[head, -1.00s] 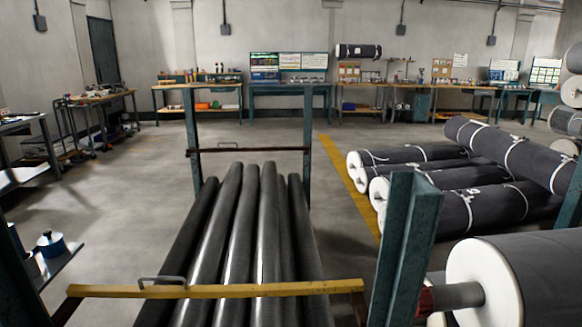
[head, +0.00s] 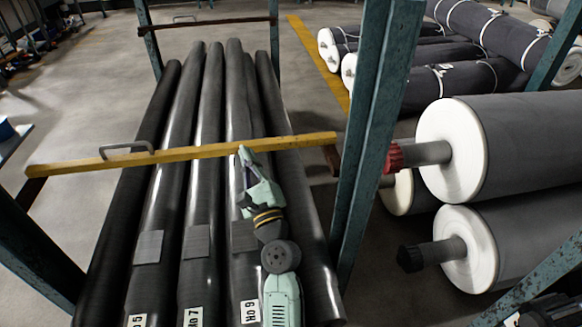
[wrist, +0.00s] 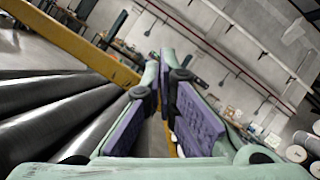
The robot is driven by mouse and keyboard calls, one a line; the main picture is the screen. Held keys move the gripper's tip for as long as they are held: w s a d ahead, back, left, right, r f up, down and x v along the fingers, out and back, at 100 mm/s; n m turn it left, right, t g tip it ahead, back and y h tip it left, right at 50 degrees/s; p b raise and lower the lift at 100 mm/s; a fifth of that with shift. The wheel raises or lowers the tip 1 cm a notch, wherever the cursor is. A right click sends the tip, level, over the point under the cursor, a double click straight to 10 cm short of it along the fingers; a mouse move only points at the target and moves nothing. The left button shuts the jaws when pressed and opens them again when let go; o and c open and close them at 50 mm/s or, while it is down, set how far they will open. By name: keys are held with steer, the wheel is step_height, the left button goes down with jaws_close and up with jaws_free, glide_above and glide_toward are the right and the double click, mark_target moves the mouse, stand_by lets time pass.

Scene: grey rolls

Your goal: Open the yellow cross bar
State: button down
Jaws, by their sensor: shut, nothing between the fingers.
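The yellow cross bar (head: 200,153) lies across the front of the rack, above the black rolls, with both ends near the dark side brackets. A grey handle (head: 127,148) stands up on its left part. My gripper (head: 246,158) is shut and empty, with its tips over the right half of the bar in the head view, right of the handle. I cannot tell whether they touch the bar. In the wrist view the bar (wrist: 75,42) slants down from the upper left towards my gripper (wrist: 165,62), whose purple pads show; the handle is not visible there.
Several long black rolls (head: 205,120) lie under the bar. A teal post (head: 375,130) stands close right of my gripper. Large grey rolls with white ends (head: 455,150) lie right of the post. A second, dark cross bar (head: 208,24) spans the rack's far end.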

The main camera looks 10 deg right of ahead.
steer(key=s+d+f+m+g+h+b, duration=0.1)
steer(key=d+f+m+h, duration=0.2)
steer(key=d+f+m, duration=0.3)
steer(key=s+d+f+m+h, duration=0.2)
steer(key=d+f+m, duration=0.2)
steer(key=d+f, duration=0.25)
steer(key=w+r+p, duration=0.5)
steer(key=w, duration=0.4)
steer(key=shift+w+a+r, duration=0.3)
steer(key=shift+r, duration=0.1)
